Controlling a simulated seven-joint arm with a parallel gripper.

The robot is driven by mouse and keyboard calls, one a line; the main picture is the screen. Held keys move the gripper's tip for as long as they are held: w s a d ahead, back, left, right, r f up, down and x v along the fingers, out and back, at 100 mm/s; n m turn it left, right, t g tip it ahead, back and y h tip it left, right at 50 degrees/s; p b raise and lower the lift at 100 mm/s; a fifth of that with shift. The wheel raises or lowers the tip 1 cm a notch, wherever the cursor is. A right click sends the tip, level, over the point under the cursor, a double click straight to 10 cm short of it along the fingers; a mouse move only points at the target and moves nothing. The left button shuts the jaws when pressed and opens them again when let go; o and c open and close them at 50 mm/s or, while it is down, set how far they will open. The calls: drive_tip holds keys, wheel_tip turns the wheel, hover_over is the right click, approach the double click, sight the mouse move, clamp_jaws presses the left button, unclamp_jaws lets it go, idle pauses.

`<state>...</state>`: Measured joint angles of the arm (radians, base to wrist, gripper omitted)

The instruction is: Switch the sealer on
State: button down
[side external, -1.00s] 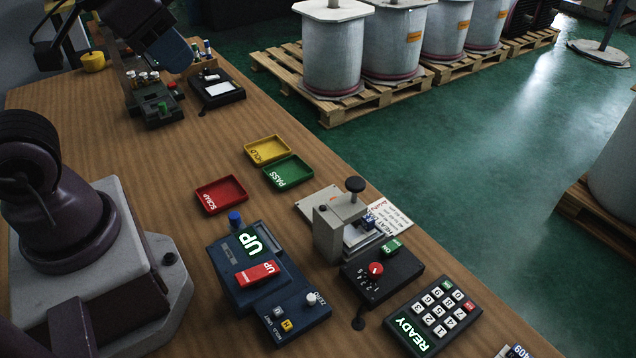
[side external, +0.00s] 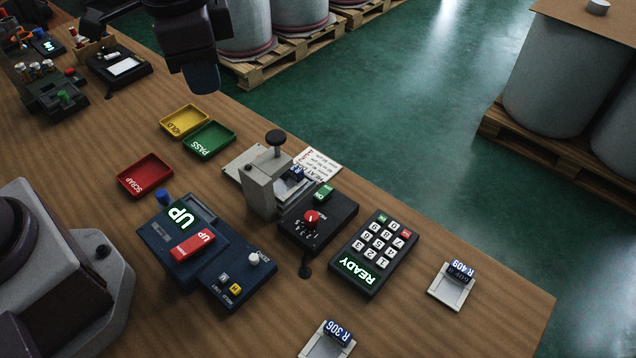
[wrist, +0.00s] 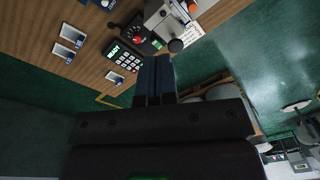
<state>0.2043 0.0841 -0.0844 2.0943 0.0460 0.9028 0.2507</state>
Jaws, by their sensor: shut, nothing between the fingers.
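The sealer is a grey press (side external: 262,187) with a black knob on top. A black control box (side external: 318,225) beside it carries a red dial (side external: 312,218) and a small green switch (side external: 324,191) that seems lettered ON. The press (wrist: 160,18) and red dial (wrist: 139,31) also show at the top of the wrist view. My gripper (side external: 205,80) hangs in the air behind the trays, to the upper left of the press and apart from it. In the wrist view its dark blue fingers (wrist: 154,78) are together and empty.
A keypad (side external: 373,252) reading READY stands right of the control box. A blue unit (side external: 180,235) showing UP is left of the press. Yellow (side external: 184,121), green (side external: 208,140) and red (side external: 145,175) trays lie behind. Label holders (side external: 450,292) sit near the right edge.

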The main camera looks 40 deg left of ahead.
sight(318, 195)
drive_tip(key=w+d+f+m, duration=0.8)
drive_tip(key=w+d+m, duration=0.1)
drive_tip(key=w+m, duration=0.1)
drive_tip(key=shift+d+f+m+g, duration=0.35)
drive_tip(key=shift+d+m+g, duration=0.05)
drive_tip(key=shift+m, duration=0.4)
wheel_tip(318, 195, down, 14)
drive_tip(key=shift+f, duration=0.3)
